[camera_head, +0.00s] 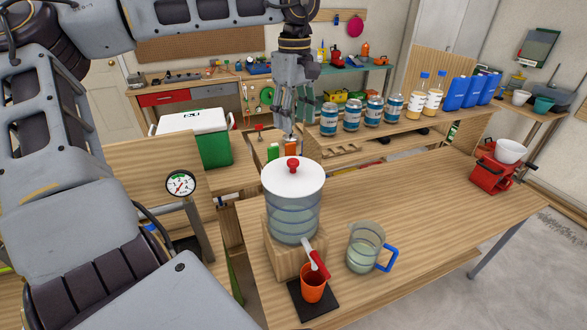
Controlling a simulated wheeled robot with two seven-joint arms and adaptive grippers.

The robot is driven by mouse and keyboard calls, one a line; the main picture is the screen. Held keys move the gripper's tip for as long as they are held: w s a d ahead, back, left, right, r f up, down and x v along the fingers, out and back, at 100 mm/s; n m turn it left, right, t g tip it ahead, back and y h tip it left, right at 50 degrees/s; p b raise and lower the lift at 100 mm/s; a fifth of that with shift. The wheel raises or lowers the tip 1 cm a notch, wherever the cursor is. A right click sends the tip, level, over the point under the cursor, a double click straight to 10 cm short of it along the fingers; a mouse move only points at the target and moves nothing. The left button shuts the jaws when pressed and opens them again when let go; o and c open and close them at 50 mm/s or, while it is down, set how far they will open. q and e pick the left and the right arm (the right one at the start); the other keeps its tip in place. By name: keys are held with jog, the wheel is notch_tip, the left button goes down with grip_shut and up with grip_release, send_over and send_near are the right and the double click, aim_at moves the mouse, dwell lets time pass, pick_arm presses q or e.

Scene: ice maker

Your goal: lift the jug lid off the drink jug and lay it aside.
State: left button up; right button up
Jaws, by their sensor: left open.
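The drink jug (292,217) is a clear dispenser of pale liquid with a white tap and red lever. It stands on a wooden block near the table's left end. The white jug lid (280,183) sits on top of it, with a red knob (293,164) in its middle. My left gripper (287,131) points down and is open and empty. In the picture it is just above the knob, apart from it; the exact gap in depth is hard to judge. My right gripper is out of view.
An orange cup (313,287) stands on a black mat (324,304) below the tap. A clear pitcher (361,252) with a blue handle stands to the right. The table (430,215) is bare further right, up to a red device (491,180). Cans and bottles line the shelf behind.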

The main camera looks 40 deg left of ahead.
aim_at(295, 162)
pick_arm(q)
jog(key=shift+s+d+r, duration=0.1)
jog(key=shift+d, duration=0.05)
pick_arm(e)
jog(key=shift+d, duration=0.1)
pick_arm(q)
notch_tip(295, 162, down, 8)
jog(key=shift+f+p, duration=0.2)
jog(key=shift+p, duration=0.2)
jog(key=shift+f, duration=0.1)
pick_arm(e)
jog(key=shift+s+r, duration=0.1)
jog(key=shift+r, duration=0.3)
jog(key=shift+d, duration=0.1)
